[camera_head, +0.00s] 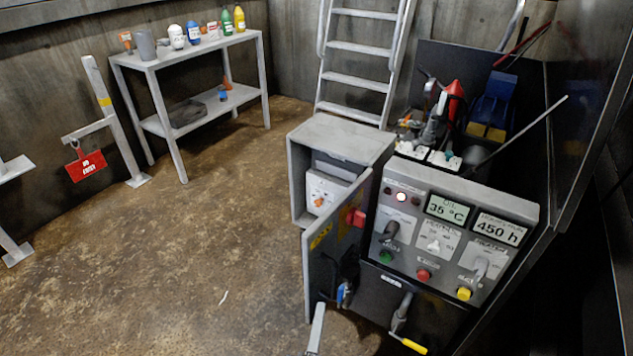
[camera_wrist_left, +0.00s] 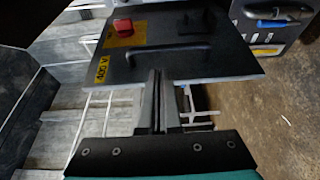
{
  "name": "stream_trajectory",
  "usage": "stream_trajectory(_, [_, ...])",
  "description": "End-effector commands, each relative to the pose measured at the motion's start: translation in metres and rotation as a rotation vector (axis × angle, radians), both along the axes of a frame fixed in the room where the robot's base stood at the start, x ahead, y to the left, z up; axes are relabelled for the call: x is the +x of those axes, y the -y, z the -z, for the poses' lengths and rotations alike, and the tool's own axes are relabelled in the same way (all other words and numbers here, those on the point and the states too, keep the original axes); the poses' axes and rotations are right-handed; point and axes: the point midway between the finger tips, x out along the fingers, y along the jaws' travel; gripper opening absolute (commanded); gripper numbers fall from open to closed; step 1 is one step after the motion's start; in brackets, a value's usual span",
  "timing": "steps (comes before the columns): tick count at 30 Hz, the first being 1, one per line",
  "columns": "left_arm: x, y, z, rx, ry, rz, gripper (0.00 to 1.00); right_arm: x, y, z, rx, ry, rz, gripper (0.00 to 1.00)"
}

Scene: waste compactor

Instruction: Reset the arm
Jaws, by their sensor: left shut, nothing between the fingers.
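My left gripper (camera_wrist_left: 159,126) is shut and empty in the left wrist view, its two grey fingers together. Past its tips is a dark panel (camera_wrist_left: 215,62) with a red switch (camera_wrist_left: 123,26), a yellow label and a black bar handle (camera_wrist_left: 169,53). I cannot tell whether the fingers touch it. In the head view a grey cabinet (camera_head: 345,135) has its door (camera_head: 322,270) standing open, with a red switch (camera_head: 355,217) on it. A pale bar (camera_head: 316,330) shows at the bottom; I cannot tell whether it is my gripper. My right gripper is not in view.
The control panel (camera_head: 455,235) stands right of the open door, with a yellow-handled crank (camera_head: 408,344) below it. A ladder (camera_head: 357,75) stands behind. A shelf table (camera_head: 185,55) with bottles is at the back left. The floor (camera_head: 190,240) on the left is mostly clear.

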Motion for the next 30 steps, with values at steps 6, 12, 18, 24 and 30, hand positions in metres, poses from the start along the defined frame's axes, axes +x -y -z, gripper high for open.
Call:
stream_trajectory(6, [-0.01,-0.009,0.038,0.186,-0.08,0.053,0.0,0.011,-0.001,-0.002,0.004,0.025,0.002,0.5])
stream_trajectory(12, [-0.065,-0.061,0.151,0.74,-0.332,0.274,0.0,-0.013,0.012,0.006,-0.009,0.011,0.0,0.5])
stream_trajectory(18, [-0.156,-0.144,0.239,1.217,-0.593,0.6,0.0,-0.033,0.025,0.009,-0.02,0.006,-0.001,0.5])
stream_trajectory(24, [-0.238,-0.214,0.274,1.475,-0.777,0.907,0.0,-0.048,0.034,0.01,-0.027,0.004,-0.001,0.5])
stream_trajectory(30, [-0.271,-0.24,0.281,1.551,-0.842,1.043,0.0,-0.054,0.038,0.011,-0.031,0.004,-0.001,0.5])
